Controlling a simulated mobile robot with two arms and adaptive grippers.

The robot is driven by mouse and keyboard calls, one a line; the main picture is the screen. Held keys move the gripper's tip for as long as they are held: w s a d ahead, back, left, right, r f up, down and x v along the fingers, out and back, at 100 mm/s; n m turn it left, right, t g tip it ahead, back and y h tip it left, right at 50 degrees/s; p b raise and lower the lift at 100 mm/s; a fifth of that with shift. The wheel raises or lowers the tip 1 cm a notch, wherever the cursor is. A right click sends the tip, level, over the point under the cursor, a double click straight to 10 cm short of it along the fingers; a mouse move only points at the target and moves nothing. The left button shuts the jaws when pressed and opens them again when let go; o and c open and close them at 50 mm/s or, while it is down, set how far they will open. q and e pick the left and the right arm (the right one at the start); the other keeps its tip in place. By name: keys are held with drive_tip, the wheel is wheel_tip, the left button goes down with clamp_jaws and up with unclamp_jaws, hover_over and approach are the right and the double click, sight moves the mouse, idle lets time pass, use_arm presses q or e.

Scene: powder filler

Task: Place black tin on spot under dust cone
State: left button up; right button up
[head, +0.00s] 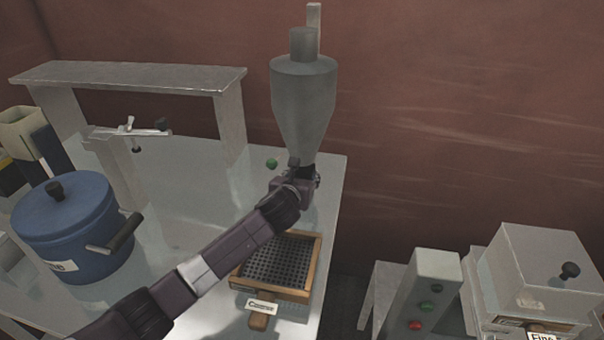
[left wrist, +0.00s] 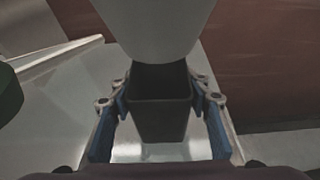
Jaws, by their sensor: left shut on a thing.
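The grey dust cone (head: 303,100) stands at the back of the table, narrowing downward. In the left wrist view the cone (left wrist: 158,30) fills the top middle. The black tin (left wrist: 160,112) is upright between the blue fingers of my left gripper (left wrist: 160,120), which is shut on it. The tin's top is right below the cone's lower end, and its rear is partly hidden by the cone. In the head view my left gripper (head: 296,182) is at the cone's lower end, and its wrist hides the tin. I cannot tell whether the tin touches the surface. My right gripper is out of view.
A wooden-framed sieve labelled Coarse (head: 310,258) lies in front of my left gripper. A blue lidded pot (head: 68,225) stands at left, near a grey bench (head: 130,76). A button box (head: 425,295) and a grey machine (head: 540,268) stand at right, beyond a gap.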

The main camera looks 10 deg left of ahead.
use_arm(q)
drive_tip(key=shift+d, duration=0.1)
drive_tip(key=o, duration=1.7)
drive_tip(key=shift+c, duration=0.2)
drive_tip(key=v, duration=1.2)
drive_tip(key=shift+b, duration=0.3)
